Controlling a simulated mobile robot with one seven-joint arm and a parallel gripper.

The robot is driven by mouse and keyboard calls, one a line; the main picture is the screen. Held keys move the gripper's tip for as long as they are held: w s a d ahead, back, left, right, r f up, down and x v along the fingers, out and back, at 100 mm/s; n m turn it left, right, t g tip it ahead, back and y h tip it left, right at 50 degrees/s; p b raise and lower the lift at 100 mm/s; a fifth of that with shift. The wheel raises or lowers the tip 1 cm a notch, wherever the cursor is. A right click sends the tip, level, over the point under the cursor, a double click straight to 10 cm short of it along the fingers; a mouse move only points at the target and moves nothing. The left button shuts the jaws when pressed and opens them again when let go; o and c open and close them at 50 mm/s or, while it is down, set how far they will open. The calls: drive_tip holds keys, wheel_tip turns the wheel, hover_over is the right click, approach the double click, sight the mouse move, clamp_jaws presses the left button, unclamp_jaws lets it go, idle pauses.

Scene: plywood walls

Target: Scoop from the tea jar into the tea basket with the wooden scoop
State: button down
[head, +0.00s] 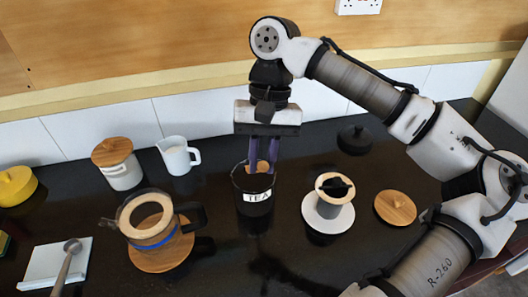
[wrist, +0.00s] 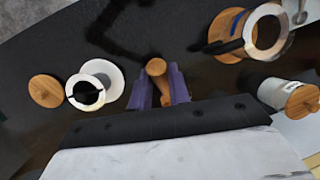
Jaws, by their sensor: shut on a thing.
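The black tea jar (head: 253,199), marked TEA, stands upright on the dark counter. My gripper (head: 263,152) points down over it, its purple fingers shut on the wooden scoop (head: 257,166). The scoop's lower part is at the jar's mouth; its tip and the tea are hidden. In the wrist view the scoop (wrist: 156,68) shows between the fingers. A grey cup (head: 328,207) on a white saucer, with a black piece across its mouth, stands right of the jar. A glass pot (head: 148,238) with a blue band stands left. I cannot tell which holds the tea basket.
A round wooden lid (head: 395,207) lies right of the cup, and a black lid (head: 355,139) behind it. A white pitcher (head: 176,156) and a white canister (head: 122,174) with wooden lid stand at the back left. A spoon (head: 69,262) rests at the front left.

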drive_tip(key=shift+g, duration=0.7)
drive_tip(key=f, duration=0.1)
drive_tip(key=w+f, duration=0.1)
drive_tip(key=f, duration=0.1)
drive_tip(key=shift+w+a+f, duration=0.1)
drive_tip(key=shift+w+f, duration=0.2)
drive_tip(key=shift+f, duration=0.1)
wheel_tip(320, 180, down, 6)
drive_tip(key=r+t+b, duration=0.1)
drive_tip(key=t+b, duration=0.4)
drive_tip(key=b, duration=0.2)
drive_tip(key=s+d+r+t+y+p, duration=0.1)
drive_tip(key=s+r+t+y, duration=0.1)
drive_tip(key=s+r+t, duration=0.3)
drive_tip(key=shift+s+r+n+t, duration=0.4)
drive_tip(key=shift+s+r, duration=0.05)
drive_tip(key=shift+r, duration=0.65)
drive_tip(key=shift+d, duration=0.1)
